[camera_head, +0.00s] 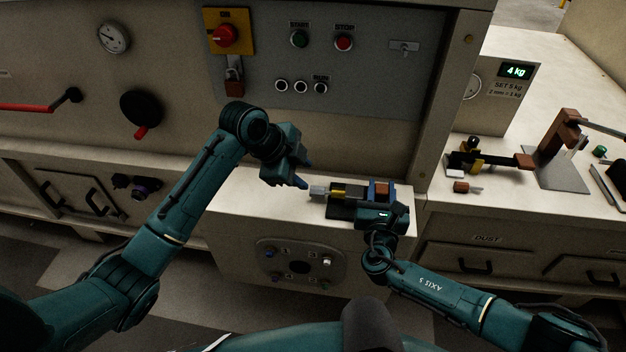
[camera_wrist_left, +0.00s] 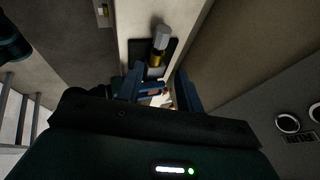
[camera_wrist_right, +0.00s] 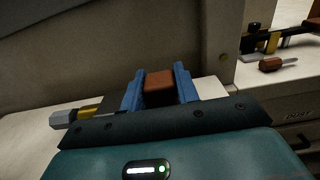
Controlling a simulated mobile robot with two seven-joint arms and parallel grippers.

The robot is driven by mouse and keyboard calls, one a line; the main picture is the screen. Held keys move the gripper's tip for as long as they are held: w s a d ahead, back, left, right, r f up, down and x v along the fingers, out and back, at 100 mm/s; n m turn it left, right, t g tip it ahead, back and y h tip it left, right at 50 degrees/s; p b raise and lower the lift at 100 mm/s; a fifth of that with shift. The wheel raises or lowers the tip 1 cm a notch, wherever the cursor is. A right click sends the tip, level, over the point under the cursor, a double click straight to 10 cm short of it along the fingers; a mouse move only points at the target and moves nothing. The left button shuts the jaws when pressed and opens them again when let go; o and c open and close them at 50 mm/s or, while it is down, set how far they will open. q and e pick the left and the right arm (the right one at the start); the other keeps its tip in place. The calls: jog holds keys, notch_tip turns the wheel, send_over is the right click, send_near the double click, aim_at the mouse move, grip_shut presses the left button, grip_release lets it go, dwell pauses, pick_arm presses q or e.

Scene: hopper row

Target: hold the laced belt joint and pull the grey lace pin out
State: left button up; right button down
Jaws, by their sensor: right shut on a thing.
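The belt joint shows as a brown block (camera_head: 381,189) on a dark fixture on the ledge. My right gripper (camera_head: 380,197) is shut on this block, which also shows between the blue fingers in the right wrist view (camera_wrist_right: 159,86). The grey lace pin (camera_head: 318,190) sticks out to the left of the fixture, with a yellow collar beside its grey head. The pin also shows in the left wrist view (camera_wrist_left: 161,37) and the right wrist view (camera_wrist_right: 63,119). My left gripper (camera_head: 301,182) is open and empty, just left of the pin head and apart from it.
The cream ledge (camera_head: 240,205) is clear left of the fixture. A panel with knobs (camera_head: 300,265) is on its front. The machine wall with START and STOP buttons rises behind.

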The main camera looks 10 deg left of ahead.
aim_at(323, 190)
pick_arm(q)
jog(key=x, duration=1)
jog(key=shift+d+f, duration=0.15)
jog(key=shift+f, duration=0.15)
grip_shut()
